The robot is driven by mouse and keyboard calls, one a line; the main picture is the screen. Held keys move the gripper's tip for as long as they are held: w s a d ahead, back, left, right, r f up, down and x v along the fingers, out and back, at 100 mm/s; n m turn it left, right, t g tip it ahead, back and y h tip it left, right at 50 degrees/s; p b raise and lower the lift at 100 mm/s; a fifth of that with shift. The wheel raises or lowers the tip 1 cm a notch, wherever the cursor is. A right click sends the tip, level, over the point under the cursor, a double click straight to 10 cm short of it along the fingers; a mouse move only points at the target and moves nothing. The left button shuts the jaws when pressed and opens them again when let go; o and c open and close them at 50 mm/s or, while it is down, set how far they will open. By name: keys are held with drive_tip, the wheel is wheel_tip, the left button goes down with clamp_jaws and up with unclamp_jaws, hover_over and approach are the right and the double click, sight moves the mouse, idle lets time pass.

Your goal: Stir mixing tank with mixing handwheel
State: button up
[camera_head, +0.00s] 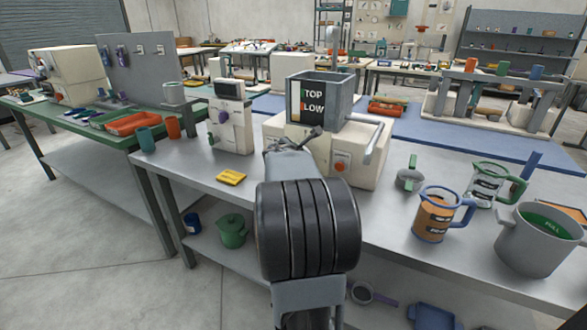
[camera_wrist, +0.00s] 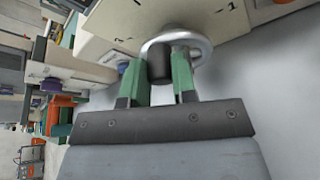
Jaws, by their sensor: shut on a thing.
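In the head view, my arm hides the handwheel and most of the gripper. The tank's contents cannot be seen.
On the near bench (camera_head: 200,172), a cream device (camera_head: 232,125) and yellow block (camera_head: 231,177) stand left. An orange-filled jug (camera_head: 434,215), clear jug (camera_head: 484,185) and grey pot (camera_head: 535,250) stand right. A silver bar (camera_head: 374,145) juts from the machine's right side.

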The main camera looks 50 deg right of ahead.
drive_tip(key=b, duration=0.2)
drive_tip(key=s+m+b, duration=0.1)
drive_tip(key=shift+d+f+t+b, duration=0.1)
drive_tip(key=shift+f+t+b, duration=0.2)
drive_tip(key=shift+t+b, duration=0.1)
drive_tip(key=shift+r+m, duration=0.15)
drive_tip(key=shift+m, duration=0.15)
drive_tip(key=o, duration=0.9)
drive_tip(key=shift+p+v, duration=1.45)
drive_tip(key=shift+v, duration=5.45)
